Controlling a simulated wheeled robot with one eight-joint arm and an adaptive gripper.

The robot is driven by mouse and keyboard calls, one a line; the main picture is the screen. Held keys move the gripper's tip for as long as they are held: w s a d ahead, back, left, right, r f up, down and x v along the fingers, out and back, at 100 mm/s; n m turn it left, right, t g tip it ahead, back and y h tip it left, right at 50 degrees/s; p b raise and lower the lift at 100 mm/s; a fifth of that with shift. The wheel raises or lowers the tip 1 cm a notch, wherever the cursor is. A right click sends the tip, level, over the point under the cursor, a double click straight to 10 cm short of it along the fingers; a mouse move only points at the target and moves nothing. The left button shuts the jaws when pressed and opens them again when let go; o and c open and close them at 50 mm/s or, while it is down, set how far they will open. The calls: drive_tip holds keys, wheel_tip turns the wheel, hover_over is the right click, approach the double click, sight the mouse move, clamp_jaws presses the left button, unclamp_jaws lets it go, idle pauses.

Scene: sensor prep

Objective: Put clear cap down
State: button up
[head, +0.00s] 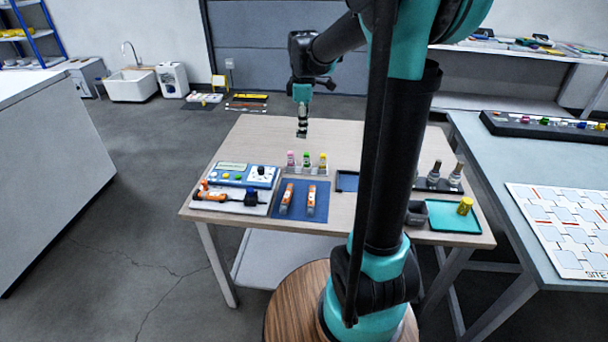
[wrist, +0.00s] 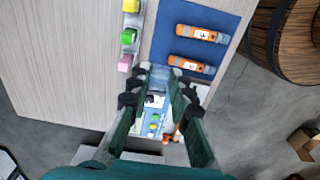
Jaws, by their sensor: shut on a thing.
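My gripper (head: 302,124) is raised above the wooden table (head: 262,137), towards its far side. In the wrist view, my gripper (wrist: 160,97) is shut on a small, pale see-through piece, the clear cap (wrist: 160,76). The cap is hard to make out in the head view. Two orange-and-grey sensors lie side by side on a blue mat (head: 319,217), the left sensor (head: 286,198) and the right sensor (head: 311,200). They also show in the wrist view beyond the fingertips, on the same blue mat (wrist: 224,20).
Bottles with pink, green and yellow caps stand in a rack (head: 307,170) behind the mat. A blue-and-white meter (head: 245,175) and a board with an orange tool (head: 213,195) are at left. A teal tray (head: 440,219) holding a yellow cylinder (head: 464,205) is at right. The table's back left is clear.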

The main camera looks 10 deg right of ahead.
sight(304, 183)
wheel_tip(304, 183, down, 19)
drive_tip(key=shift+f, duration=0.1)
idle(0.4)
drive_tip(key=shift+f, duration=0.1)
drive_tip(key=o, duration=0.9)
drive_tip(key=shift+c, duration=0.2)
wheel_tip(304, 183, up, 12)
drive_tip(key=s+d+f+m+t, duration=0.1)
drive_tip(key=s+f+m, duration=0.1)
drive_tip(key=s+m, duration=0.2)
drive_tip(key=s+d+f+m+t, duration=0.1)
drive_tip(key=s+m, duration=0.4)
drive_tip(key=s, duration=0.5)
drive_tip(key=s+d+f+m+t, duration=0.1)
drive_tip(key=s+f+m+t, duration=0.1)
drive_tip(key=s+m, duration=0.3)
drive_tip(key=shift+s+d+f, duration=0.15)
drive_tip(key=shift+s+f, duration=0.25)
drive_tip(key=shift+s, duration=0.35)
drive_tip(key=shift+s+d+f, duration=0.15)
drive_tip(key=shift+s+f, duration=0.2)
drive_tip(key=shift+s, duration=0.35)
